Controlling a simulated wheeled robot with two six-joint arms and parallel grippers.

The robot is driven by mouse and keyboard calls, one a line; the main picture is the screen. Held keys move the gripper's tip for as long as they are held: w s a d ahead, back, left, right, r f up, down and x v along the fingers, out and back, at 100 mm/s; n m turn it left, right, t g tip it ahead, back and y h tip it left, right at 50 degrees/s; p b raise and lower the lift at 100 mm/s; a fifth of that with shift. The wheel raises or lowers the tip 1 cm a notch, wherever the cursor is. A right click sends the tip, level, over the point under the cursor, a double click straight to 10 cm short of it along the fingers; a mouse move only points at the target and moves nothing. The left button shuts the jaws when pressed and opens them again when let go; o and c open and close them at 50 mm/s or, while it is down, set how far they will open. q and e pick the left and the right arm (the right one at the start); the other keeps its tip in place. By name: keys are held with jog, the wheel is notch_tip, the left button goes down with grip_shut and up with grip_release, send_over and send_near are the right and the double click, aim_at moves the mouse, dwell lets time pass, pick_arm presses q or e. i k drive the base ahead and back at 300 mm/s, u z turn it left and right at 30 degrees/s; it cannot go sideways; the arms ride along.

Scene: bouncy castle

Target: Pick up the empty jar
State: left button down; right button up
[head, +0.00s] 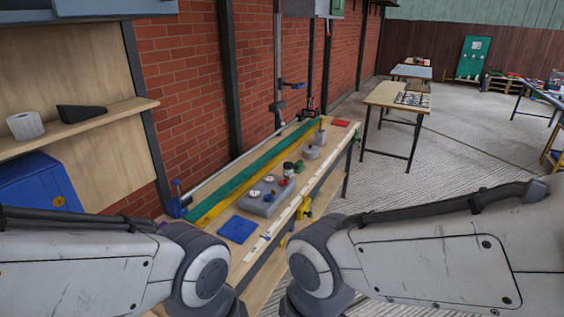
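I cannot make out a jar for certain. A small whitish, cup-like object (288,168) stands on the long wooden workbench (262,272), but it is too small to tell whether it is a jar or empty. Grey rounded pieces (313,152) lie farther back on the bench. My left and right arms come in from the lower corners, with their joints in front of the near end of the bench. Neither gripper is in view.
A grey block (262,201) with round dials, a blue square (237,229) and green and yellow strips lie on the bench along the brick wall. Open floor lies right.

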aim_at(288, 170)
jog(key=z, duration=0.55)
jog(key=k, duration=0.65)
jog(key=z, duration=0.8)
jog(key=i, duration=3)
jog(key=u, duration=0.9)
jog(key=i, duration=0.9)
jog(key=u, duration=1.55)
jog(key=i, duration=0.55)
jog(key=u, duration=0.4)
